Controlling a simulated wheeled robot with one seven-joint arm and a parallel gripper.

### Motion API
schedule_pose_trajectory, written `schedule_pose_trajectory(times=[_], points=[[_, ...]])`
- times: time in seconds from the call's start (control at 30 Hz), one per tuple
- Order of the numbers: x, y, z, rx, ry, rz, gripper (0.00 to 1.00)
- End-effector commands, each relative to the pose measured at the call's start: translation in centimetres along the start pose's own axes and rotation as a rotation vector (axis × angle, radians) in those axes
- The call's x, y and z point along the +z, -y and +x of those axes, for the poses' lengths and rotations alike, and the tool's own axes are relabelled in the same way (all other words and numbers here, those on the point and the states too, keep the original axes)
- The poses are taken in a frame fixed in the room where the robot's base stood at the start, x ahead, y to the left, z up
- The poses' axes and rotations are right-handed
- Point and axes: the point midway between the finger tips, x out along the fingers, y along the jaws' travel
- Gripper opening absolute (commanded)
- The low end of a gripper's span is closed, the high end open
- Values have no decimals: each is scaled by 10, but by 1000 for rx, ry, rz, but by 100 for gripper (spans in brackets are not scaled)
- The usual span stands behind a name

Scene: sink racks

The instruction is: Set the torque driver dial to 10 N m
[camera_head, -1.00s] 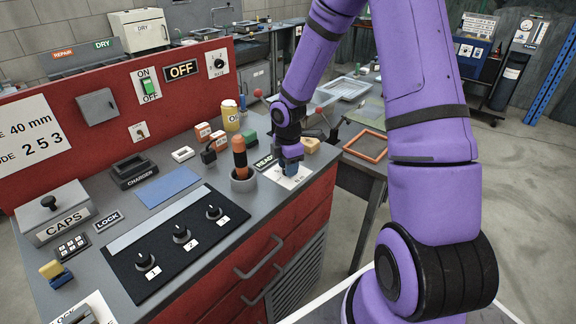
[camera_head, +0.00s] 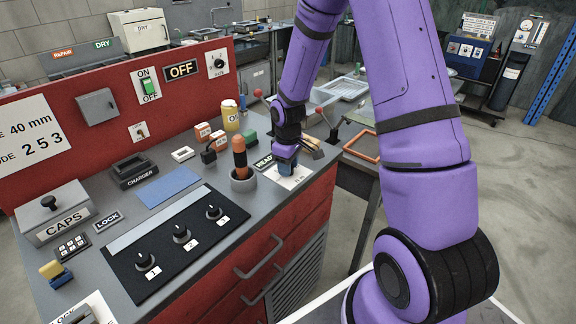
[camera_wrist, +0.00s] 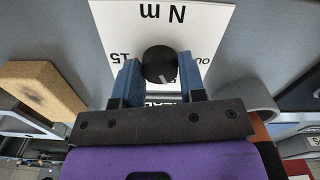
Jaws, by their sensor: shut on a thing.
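The torque driver dial is a small round black knob (camera_wrist: 160,64) with a white pointer mark, on a white plate (camera_wrist: 110,25). In the wrist view the plate is upside down. It reads "N m" and "15"; another mark is partly hidden and the 10 is not visible. My gripper (camera_wrist: 159,72) has its blue fingers on both sides of the knob, shut on it. The pointer mark leans towards the lower right of the wrist view. In the head view my gripper (camera_head: 287,168) is down over the plate (camera_head: 297,180) and hides the knob.
A holder (camera_head: 243,181) with an orange-handled tool stands just left of my gripper, and its cup shows in the wrist view (camera_wrist: 243,95). A tan block (camera_wrist: 42,88) lies on the other side. A panel of three black knobs (camera_head: 181,232) sits farther left.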

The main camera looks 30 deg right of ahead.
Motion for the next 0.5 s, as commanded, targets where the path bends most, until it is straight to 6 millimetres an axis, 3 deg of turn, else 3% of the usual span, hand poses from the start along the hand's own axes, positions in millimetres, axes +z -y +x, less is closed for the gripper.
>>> schedule_pose_trajectory(times=[0.5], points=[[-1, 0, 0, 1, -2, 487, 14]])
